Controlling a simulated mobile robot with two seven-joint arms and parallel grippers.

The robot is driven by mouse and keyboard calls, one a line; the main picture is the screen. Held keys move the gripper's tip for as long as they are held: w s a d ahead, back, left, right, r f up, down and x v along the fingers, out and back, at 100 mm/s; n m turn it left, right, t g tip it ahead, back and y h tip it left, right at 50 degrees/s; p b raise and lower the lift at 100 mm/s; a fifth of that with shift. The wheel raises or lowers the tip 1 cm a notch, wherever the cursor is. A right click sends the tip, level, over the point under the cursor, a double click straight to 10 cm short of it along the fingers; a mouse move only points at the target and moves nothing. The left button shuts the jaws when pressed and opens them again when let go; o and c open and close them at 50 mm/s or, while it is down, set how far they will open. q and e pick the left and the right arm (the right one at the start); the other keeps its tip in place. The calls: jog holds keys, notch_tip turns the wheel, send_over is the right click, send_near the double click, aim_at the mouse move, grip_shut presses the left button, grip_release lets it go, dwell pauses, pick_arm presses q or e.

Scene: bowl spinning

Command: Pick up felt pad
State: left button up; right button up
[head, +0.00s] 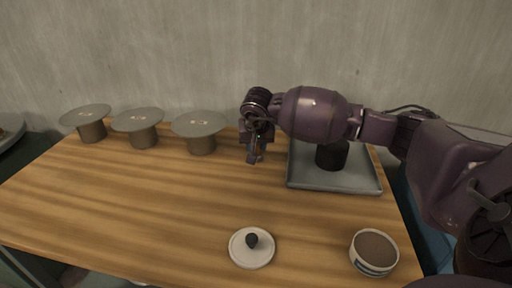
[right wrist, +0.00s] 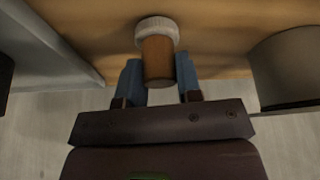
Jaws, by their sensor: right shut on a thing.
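The felt pad (right wrist: 157,31) shows in the right wrist view as a white, fuzzy round end on a brown cylindrical handle (right wrist: 158,60). My right gripper (right wrist: 158,82) is shut on it, with a blue finger on each side of the handle. In the head view my right gripper (head: 254,158) points down at the back middle of the table, just left of the grey tray. The pad is mostly hidden there, and I cannot tell whether it touches the table. My left gripper is not in view.
The wooden table (head: 130,205) has a grey tray (head: 335,185) holding a dark cylinder (head: 332,155). Three grey round-topped stands (head: 200,125) line the back left. A white disc with a black knob (head: 240,256) and a bowl (head: 374,252) sit in front. The left middle is clear.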

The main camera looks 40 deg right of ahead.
notch_tip(320, 180, up, 20)
jog(key=p, duration=0.2)
jog(key=shift+p, duration=0.35)
jog(key=shift+f, duration=0.15)
jog(key=o, duration=0.4)
jog(key=c, duration=0.3)
